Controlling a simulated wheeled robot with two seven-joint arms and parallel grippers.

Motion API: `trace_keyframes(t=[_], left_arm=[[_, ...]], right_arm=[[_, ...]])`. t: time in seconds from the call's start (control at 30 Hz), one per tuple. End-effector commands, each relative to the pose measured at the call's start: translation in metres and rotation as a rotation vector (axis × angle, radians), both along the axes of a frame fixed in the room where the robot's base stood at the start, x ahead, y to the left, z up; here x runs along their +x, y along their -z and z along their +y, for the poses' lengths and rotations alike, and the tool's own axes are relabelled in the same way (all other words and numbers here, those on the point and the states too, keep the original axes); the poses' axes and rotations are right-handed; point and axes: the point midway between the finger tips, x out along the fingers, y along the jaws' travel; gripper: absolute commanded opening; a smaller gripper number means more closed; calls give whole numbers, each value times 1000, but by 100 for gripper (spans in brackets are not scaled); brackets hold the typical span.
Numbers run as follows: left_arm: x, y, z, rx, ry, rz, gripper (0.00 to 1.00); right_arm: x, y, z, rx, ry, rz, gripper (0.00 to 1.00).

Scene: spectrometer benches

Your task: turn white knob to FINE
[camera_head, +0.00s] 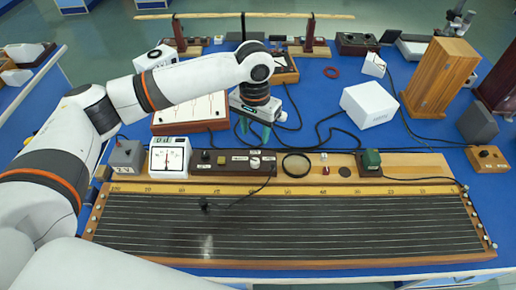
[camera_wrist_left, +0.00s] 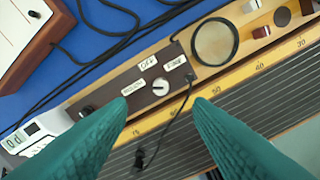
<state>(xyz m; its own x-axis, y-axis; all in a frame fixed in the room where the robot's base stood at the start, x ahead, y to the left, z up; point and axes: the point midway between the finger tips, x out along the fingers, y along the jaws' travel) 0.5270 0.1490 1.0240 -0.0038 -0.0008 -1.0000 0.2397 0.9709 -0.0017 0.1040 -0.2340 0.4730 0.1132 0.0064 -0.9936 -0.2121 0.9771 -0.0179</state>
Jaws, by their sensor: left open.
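The white knob (camera_head: 254,163) sits on a dark panel along the wooden rail; in the left wrist view the knob (camera_wrist_left: 160,88) is round, with a dark pointer mark whose direction I cannot tell for sure. Small white labels surround it: one reading OFF (camera_wrist_left: 148,63), the FINE label (camera_wrist_left: 174,63), and a third, hard-to-read label (camera_wrist_left: 132,88). My left gripper (camera_head: 256,138) points down just behind and above the knob. Its teal fingers (camera_wrist_left: 160,101) are open, one on each side of the knob in the wrist view, apart from it. My right gripper is out of view.
A long wire board (camera_head: 290,230) lies in front. A white meter (camera_head: 169,157) stands left of the panel, a black ring (camera_head: 296,165) right of it. A black cable and probe (camera_head: 205,204) hang over the wires. A white box (camera_head: 368,105) stands behind right.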

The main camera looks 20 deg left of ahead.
Motion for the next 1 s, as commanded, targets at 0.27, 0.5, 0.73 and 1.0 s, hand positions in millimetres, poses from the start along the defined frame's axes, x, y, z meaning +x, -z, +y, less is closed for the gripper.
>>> trace_keyframes(t=[0.27, 0.5, 0.73, 1.0], left_arm=[[-2, 52, 1, 3, 0, 4, 47], [-1, 93, 0, 0, 0, 2, 47], [-1, 110, 0, 1, 1, 0, 47], [-1, 111, 0, 1, 1, -1, 47]], right_arm=[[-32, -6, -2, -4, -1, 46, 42], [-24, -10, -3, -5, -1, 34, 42], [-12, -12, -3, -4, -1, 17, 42], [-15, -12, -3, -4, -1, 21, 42]])
